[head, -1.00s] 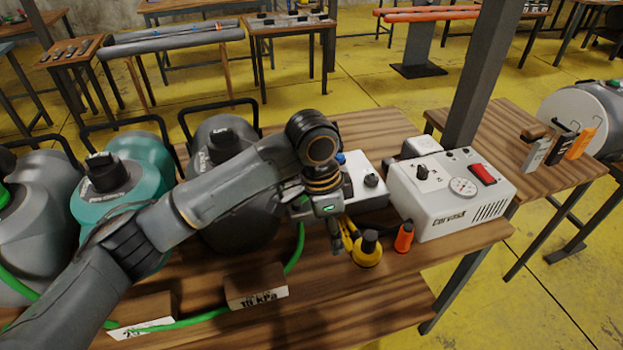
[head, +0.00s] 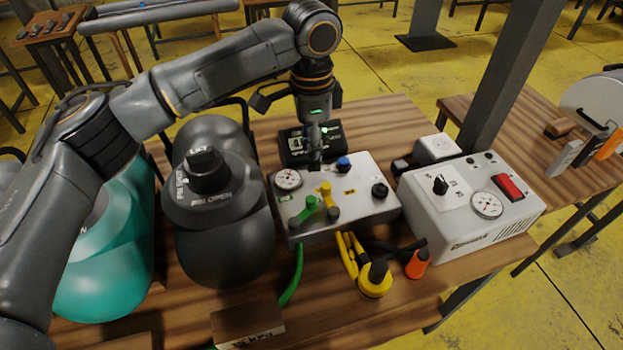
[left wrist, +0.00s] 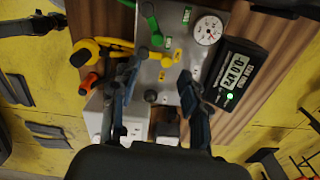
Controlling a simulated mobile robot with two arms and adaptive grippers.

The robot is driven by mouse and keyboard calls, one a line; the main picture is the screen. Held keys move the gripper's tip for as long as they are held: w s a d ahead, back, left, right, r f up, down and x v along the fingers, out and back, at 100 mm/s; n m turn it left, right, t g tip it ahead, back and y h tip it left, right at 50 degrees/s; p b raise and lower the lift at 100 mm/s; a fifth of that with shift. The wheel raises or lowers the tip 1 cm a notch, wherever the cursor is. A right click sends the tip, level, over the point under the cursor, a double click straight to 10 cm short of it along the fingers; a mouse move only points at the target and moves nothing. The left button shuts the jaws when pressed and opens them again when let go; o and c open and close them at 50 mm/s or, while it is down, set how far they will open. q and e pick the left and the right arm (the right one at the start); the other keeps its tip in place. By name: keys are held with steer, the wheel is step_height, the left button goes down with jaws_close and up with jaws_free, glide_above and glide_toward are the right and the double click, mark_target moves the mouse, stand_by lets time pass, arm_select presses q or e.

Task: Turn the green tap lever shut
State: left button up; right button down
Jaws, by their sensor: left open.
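The green tap lever (head: 306,210) stands at the front left of a grey-white tap box (head: 345,220), with a green hose below it. A yellow lever (head: 327,193) is just to its right. In the left wrist view the green lever (left wrist: 152,24) is near the top edge, beyond the fingers. My left gripper (head: 315,165) points down over the back part of the box, behind the levers and apart from the green one. Its fingers are spread with nothing between them, as the left wrist view (left wrist: 158,88) shows. My right gripper is out of view.
A black display unit (head: 298,144) stands behind the box. A white pump box (head: 470,205) is to the right. Yellow (head: 375,280) and orange (head: 417,264) fittings lie in front. A dark grey boat bag or canister (head: 220,225) stands close on the left.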

arm_select(q)
glide_above(311, 199)
steer(key=f, duration=0.5)
steer(key=shift+s+f+p, duration=0.2)
steer(key=shift+f+p, duration=0.05)
steer(key=shift+p, duration=0.1)
step_height(311, 199, down, 4)
steer(key=shift+w+r, duration=0.15)
step_height(311, 199, down, 3)
steer(key=shift+f+p, duration=0.15)
steer(key=shift+p, duration=0.25)
steer(key=shift+f, duration=0.4)
steer(key=shift+c, duration=0.2)
jaws_close()
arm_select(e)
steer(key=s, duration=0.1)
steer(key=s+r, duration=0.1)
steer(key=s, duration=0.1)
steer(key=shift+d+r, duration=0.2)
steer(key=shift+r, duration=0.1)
